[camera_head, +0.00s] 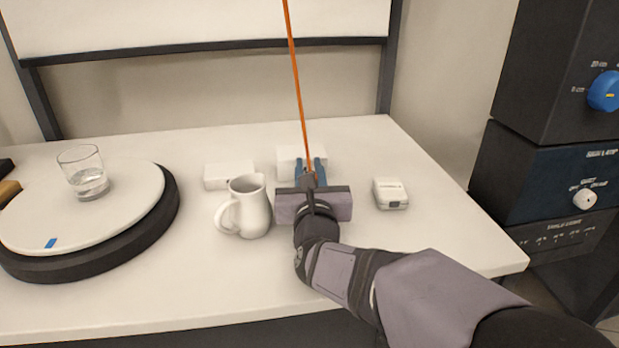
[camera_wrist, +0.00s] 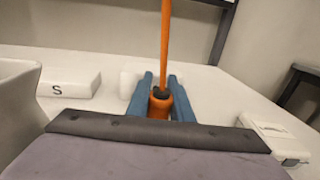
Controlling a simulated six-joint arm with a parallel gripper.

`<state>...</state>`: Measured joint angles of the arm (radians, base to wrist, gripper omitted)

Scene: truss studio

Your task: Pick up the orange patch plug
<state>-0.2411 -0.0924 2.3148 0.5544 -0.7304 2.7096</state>
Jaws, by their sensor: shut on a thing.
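The orange patch plug (camera_wrist: 159,105) stands between the blue fingers of my gripper (camera_wrist: 161,98) in the wrist view, with its orange cable (camera_wrist: 166,40) rising from a dark collar. In the head view the cable (camera_head: 296,80) runs up and out of the top of the picture. My gripper (camera_head: 311,168) is shut on the plug, in front of a white block (camera_head: 290,155) on the table. The plug's lower end is hidden behind my gripper body, so I cannot tell whether it touches the table.
A white mug (camera_head: 252,208) stands close on the left. A white block marked S (camera_wrist: 72,86) lies behind it. A small white case (camera_head: 390,194) is on the right. A glass of water (camera_head: 86,172) stands on a turntable (camera_head: 120,215). The front right table (camera_head: 440,235) is clear.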

